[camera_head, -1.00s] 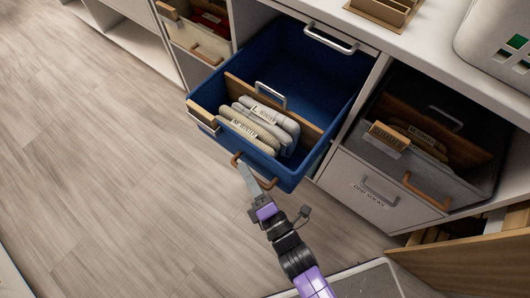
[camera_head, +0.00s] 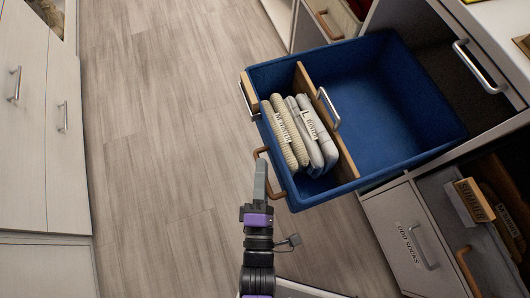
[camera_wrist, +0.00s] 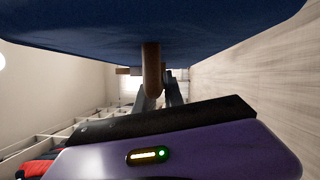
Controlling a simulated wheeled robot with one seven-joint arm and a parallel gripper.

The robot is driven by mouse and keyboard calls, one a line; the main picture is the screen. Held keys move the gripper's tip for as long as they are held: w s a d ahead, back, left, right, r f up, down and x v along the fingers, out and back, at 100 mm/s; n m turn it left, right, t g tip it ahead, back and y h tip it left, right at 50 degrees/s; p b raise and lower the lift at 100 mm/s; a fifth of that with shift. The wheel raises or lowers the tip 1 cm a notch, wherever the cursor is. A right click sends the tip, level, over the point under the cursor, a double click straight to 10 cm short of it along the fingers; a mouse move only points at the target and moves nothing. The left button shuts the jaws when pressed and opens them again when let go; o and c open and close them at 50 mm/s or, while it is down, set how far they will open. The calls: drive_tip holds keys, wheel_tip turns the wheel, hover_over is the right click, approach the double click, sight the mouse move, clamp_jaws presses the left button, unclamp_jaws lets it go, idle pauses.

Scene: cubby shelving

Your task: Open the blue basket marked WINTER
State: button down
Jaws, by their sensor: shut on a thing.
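The blue basket (camera_head: 395,105) is pulled well out of its cubby in the head view. A wooden divider with a metal handle crosses it, and several folded light knit items (camera_head: 302,132) stand in its front part. A brown handle (camera_head: 266,172) sits on its front face. My gripper (camera_head: 262,178) is shut on that handle. In the wrist view the basket's underside (camera_wrist: 150,35) fills the top, and the brown handle (camera_wrist: 152,70) is between my fingers.
Another basket (camera_head: 335,18) is at the top. White cabinets (camera_head: 35,120) stand at the left. The wood floor (camera_head: 165,120) between is clear.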

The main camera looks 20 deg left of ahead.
drive_tip(key=c, duration=1.5)
unclamp_jaws()
drive_tip(key=shift+o, duration=0.2)
drive_tip(key=p+v, duration=0.1)
drive_tip(key=v, duration=0.7)
drive_tip(key=shift+f, duration=0.1)
